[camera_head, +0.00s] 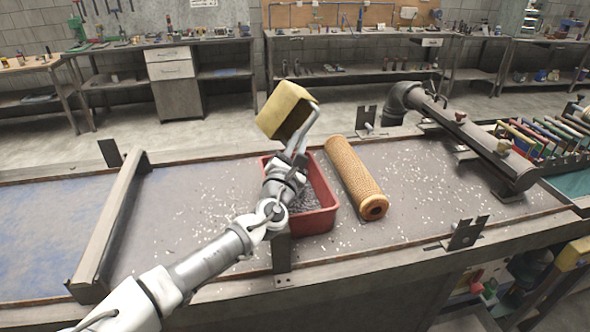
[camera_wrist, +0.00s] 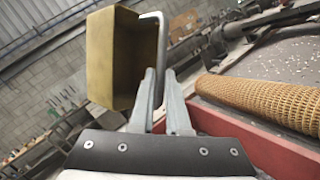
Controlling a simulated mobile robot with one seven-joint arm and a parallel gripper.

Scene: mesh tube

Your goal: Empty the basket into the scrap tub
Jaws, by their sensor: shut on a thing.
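The basket (camera_head: 283,107) is a yellow-tan box with a bent grey metal handle (camera_head: 312,121). It is held tilted above the back of the red scrap tub (camera_head: 322,184), its dark open side facing down and right. In the wrist view the basket (camera_wrist: 111,60) fills the upper left, and the handle (camera_wrist: 162,35) runs down between the fingers. My gripper (camera_head: 301,152) is shut on the handle; its fingertips (camera_wrist: 160,85) also show in the wrist view. Grey scrap lies in the tub. I see no contents in the basket's visible interior. My arm hides part of the tub.
An orange woven mesh tube (camera_head: 354,172) lies right of the tub. A grey pipe fixture (camera_head: 470,133) stands farther right, and a raised metal bar (camera_head: 112,225) crosses the bench at left. Pale chips litter the bench top (camera_head: 190,205), which is otherwise fairly clear left of the tub.

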